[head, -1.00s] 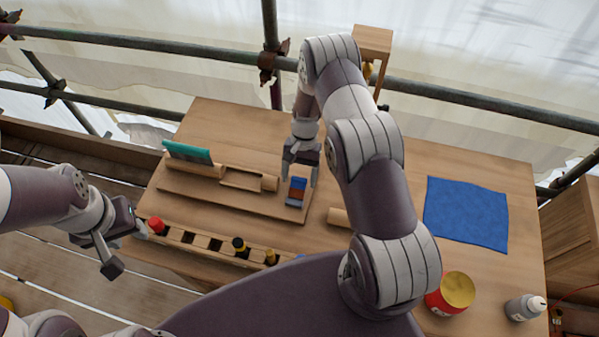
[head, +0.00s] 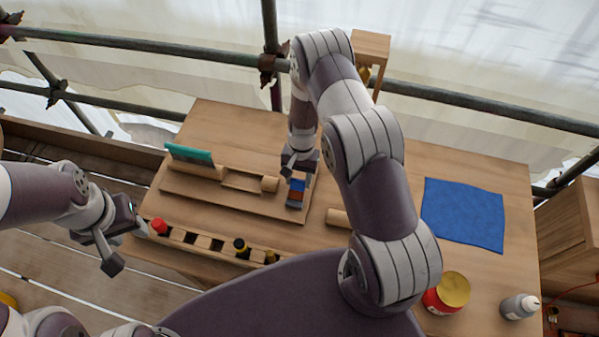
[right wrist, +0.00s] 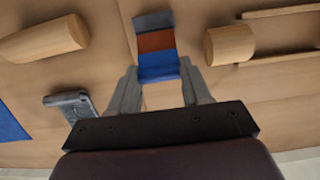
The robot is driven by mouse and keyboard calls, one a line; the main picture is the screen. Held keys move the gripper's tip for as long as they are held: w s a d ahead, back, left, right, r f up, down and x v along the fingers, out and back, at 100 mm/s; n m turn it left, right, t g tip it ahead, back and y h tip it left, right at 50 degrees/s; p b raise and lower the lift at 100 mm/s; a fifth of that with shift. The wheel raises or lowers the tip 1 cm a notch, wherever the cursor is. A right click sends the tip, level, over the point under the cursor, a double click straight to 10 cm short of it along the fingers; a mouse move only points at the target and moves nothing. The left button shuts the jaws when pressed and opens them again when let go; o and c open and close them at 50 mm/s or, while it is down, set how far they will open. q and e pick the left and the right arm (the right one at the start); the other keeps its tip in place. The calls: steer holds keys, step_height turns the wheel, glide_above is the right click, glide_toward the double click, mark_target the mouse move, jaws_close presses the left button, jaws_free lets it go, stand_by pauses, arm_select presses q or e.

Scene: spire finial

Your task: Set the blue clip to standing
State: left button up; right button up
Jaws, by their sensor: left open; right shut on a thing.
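A small striped block shows blue, brownish-red and grey bands. Its blue part, which I take as the blue clip (head: 297,184), also shows in the right wrist view (right wrist: 158,66). It is on the right end of the wooden board (head: 240,206). My right gripper (head: 299,176) points down over it and is shut on the blue end, with one finger on each side in the right wrist view (right wrist: 159,75). Whether the block is lifted cannot be told. My left gripper (head: 122,245) is open and empty, off the table's left edge.
A slotted rack (head: 205,242) holds several capped items at the front. A wooden cylinder (head: 338,217), blue cloth (head: 463,214), red tin (head: 446,293) and grey bottle (head: 520,306) lie right.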

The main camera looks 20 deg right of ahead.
mark_target(297, 189)
steer(key=shift+s+a+r+t+h+p, duration=0.25)
steer(key=shift+s+r+t+h+p, duration=0.25)
steer(key=shift+p, duration=1.15)
steer(key=shift+s+a+r+t+h+p, duration=0.15)
steer(key=shift+s+a+t+h+p, duration=0.4)
steer(key=shift+p, duration=1.05)
steer(key=shift+s+r+t+h+p, duration=0.1)
steer(key=shift+r+t+h+p, duration=0.45)
steer(key=shift+p, duration=1.1)
steer(key=shift+s+a+f+t, duration=0.15)
steer(key=shift+f+t, duration=0.2)
steer(key=shift+t, duration=0.15)
steer(key=shift+s+a+f+t+h+b, duration=0.2)
steer(key=shift+s+a+t+h+b, duration=0.1)
steer(key=shift+t+h+b, duration=0.25)
steer(key=shift+s+a+r+t+h+b, duration=0.1)
steer(key=shift+s+a+t+h+b, duration=0.1)
steer(key=shift+s+t+h+b, duration=0.3)
steer(key=shift+s+a+t+h+b, duration=0.15)
steer(key=shift+t+h+b, duration=0.1)
steer(key=shift+t+b, duration=0.35)
steer(key=o, duration=1.1)
steer(key=shift+c, duration=0.2)
steer(key=shift+a, duration=0.1)
steer(key=shift+r, duration=0.1)
